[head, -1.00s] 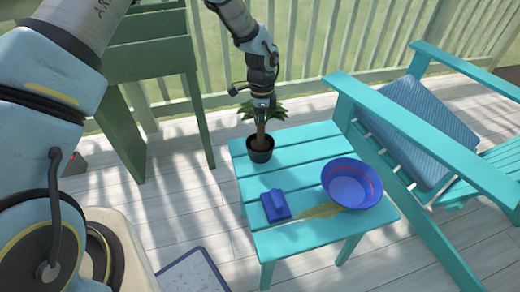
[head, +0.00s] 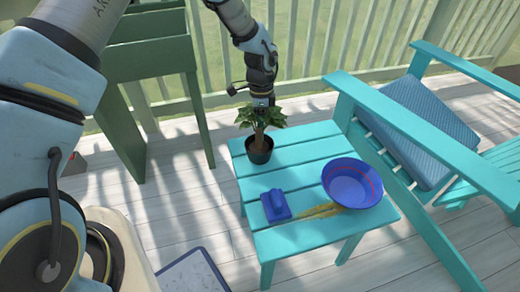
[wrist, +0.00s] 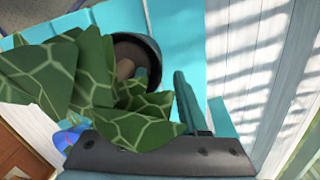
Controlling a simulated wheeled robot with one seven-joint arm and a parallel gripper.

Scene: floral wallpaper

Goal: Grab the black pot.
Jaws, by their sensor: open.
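The black pot (head: 259,151) stands upright at the far left corner of the turquoise table. It holds a plant with a brown trunk and green leaves (head: 247,116). My gripper (head: 262,105) is open, pointing down just above the leaves and apart from the pot. In the wrist view, the pot's dark rim (wrist: 152,54) shows beyond the leaves (wrist: 60,75). One finger (wrist: 190,103) of my gripper stands beside the leaves; I cannot tell whether it touches them. The leaves hide much of the pot there.
The turquoise table (head: 290,240) also bears a blue bowl (head: 350,188) and a blue block-like object with a handle (head: 276,206), with a yellowish smear between them. A turquoise chair (head: 390,125) stands right, a green planter stand (head: 150,65) left. A railing runs behind.

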